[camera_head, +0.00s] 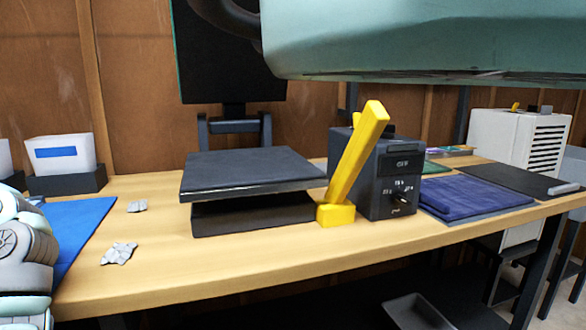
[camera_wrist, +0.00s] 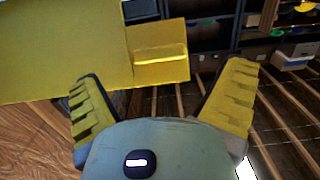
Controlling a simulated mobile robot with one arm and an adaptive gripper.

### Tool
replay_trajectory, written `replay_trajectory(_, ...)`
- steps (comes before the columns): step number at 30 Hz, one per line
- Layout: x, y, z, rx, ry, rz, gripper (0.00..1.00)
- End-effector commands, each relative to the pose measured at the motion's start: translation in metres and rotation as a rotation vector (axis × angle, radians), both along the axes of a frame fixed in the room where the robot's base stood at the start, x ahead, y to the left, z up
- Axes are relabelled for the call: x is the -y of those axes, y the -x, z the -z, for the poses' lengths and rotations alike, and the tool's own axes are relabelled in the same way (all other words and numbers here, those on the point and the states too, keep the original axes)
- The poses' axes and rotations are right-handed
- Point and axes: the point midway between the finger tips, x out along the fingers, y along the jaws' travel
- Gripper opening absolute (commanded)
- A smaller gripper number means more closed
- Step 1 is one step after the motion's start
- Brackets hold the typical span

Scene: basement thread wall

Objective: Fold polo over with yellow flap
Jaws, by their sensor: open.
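A yellow flap (camera_wrist: 60,45) fills the upper left of the wrist view as a broad flat panel. A smaller yellow tab (camera_wrist: 160,75) with a bright raised strip sticks out from its right side. My gripper (camera_wrist: 162,78) is open, its two yellow ridged fingers wide apart. The tab appears in the gap between the fingers; I cannot tell whether it is touched. The flap and gripper are not seen in the head view. No garment is clear in the wrist view. In the head view a folded dark blue cloth (camera_head: 470,195) lies at right; I cannot tell whether it is the polo.
A black press (camera_head: 250,170) with a yellow lever (camera_head: 355,160) and a dark control box (camera_head: 390,180) stand on the wooden table (camera_head: 190,270). Grey scraps (camera_head: 120,253) and a blue mat (camera_head: 85,225) lie at left. The wrist view shows shelves behind.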

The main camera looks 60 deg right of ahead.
Motion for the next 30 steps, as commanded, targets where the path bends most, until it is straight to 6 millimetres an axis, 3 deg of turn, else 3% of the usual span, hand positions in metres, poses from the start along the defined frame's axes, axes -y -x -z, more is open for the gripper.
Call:
replay_trajectory(1, 0.013, 0.006, -0.001, 0.002, -0.002, 0.014, 0.96)
replay_trajectory(7, 0.042, 0.029, -0.002, 0.001, -0.002, 0.01, 0.96)
replay_trajectory(15, 0.057, 0.042, -0.003, 0.002, 0.0, 0.008, 0.96)
replay_trajectory(25, 0.057, 0.041, -0.005, -0.001, -0.006, 0.011, 0.96)
replay_trajectory(30, 0.066, 0.02, -0.025, -0.03, -0.11, 0.114, 0.96)
